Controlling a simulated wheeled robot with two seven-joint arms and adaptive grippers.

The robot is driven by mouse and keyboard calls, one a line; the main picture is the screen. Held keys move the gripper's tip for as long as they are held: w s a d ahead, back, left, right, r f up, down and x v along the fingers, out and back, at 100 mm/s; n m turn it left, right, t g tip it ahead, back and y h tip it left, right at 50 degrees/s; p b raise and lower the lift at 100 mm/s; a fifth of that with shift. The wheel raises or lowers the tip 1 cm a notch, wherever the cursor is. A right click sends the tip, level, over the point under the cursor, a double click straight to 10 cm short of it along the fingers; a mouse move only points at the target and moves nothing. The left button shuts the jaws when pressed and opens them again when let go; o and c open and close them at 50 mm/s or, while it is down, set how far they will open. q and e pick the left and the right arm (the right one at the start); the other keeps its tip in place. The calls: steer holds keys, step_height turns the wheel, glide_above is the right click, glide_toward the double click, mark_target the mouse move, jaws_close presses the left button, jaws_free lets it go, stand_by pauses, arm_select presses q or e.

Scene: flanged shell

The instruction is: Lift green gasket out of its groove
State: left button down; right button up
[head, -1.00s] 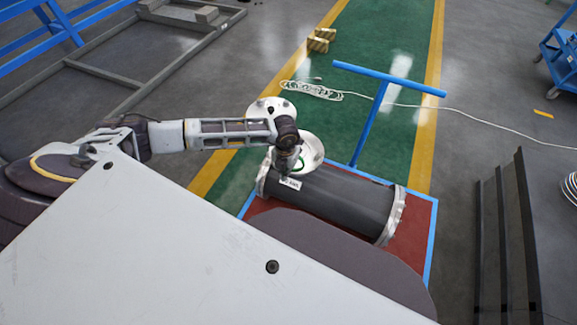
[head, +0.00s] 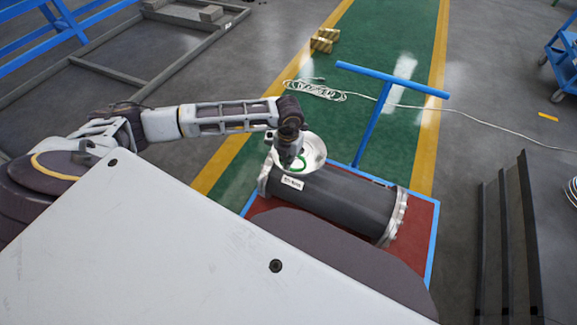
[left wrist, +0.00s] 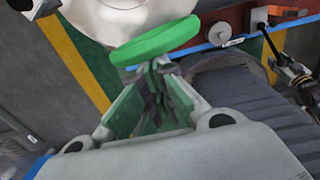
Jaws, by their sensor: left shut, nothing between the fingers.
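The green gasket (head: 299,164) shows as a curved band at the pale round flange (head: 315,149) on the dark grey shell (head: 345,203). In the left wrist view the gasket (left wrist: 157,40) appears as a thick green band just beyond the fingertips, in front of the pale flange (left wrist: 120,18). I cannot tell whether it sits in its groove. My left gripper (head: 286,164) points down at the flange. In the left wrist view its fingers (left wrist: 155,75) converge near the gasket, shut and empty; they partly overlap it in the picture. My right gripper is not in view.
The shell lies on a red platform with a blue edge (head: 433,240), and a blue T-handle (head: 375,115) rises behind it. A white cable (head: 315,91) lies on the green walkway (head: 385,40). Dark upright panels (head: 508,235) stand at right.

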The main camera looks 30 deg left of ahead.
arm_select(q)
steer(key=shift+r, duration=2.85)
